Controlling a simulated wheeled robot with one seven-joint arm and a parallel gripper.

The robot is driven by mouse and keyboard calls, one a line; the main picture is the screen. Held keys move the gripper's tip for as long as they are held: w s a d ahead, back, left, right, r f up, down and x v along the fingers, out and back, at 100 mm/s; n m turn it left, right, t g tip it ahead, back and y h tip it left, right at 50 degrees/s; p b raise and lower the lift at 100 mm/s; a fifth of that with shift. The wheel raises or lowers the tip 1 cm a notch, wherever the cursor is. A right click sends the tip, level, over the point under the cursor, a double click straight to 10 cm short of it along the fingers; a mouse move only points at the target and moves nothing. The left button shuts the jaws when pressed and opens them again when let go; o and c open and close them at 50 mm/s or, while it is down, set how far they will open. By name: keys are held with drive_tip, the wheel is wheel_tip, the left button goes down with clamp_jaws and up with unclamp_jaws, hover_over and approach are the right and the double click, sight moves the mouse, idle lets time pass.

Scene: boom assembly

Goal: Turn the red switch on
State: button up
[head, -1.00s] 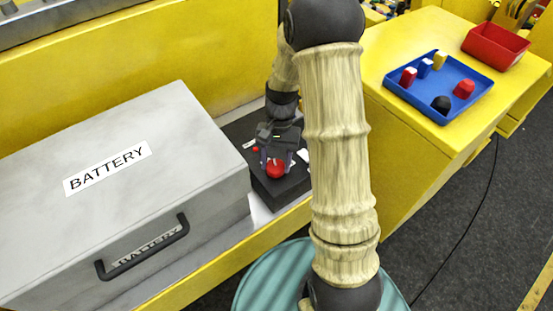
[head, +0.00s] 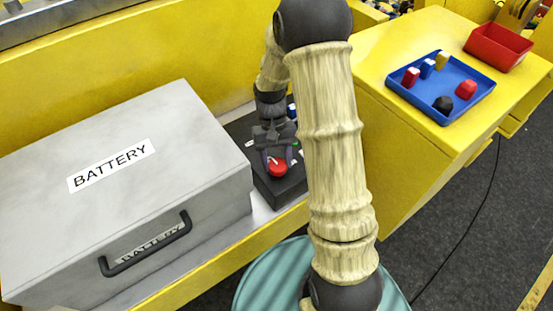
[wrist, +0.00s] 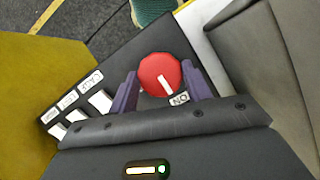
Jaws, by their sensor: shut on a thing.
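The red switch (wrist: 158,74) is a round red knob with a white line on it. In the wrist view the white line points roughly toward the ON label (wrist: 180,99). The switch also shows in the head view (head: 277,168), at the front of the black control box (head: 284,187). My gripper (wrist: 161,84) has its two purple fingers on opposite sides of the knob and is shut on it. In the head view my gripper (head: 278,160) reaches down onto the box, hiding part of it.
A grey battery case (head: 205,160) with a black handle stands close left of the box. White switches (wrist: 100,101) with labels sit beside the knob. To the right, a blue tray (head: 425,97) holds several small blocks, near a red bin (head: 500,45).

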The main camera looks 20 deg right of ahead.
drive_tip(key=o, duration=1)
drive_tip(key=shift+c, duration=0.2)
drive_tip(key=shift+w+r, duration=0.2)
drive_tip(key=shift+r, duration=0.05)
drive_tip(key=b+v, duration=0.4)
drive_tip(key=v, duration=1.2)
drive_tip(key=shift+r, duration=0.4)
drive_tip(key=shift+f, duration=0.1)
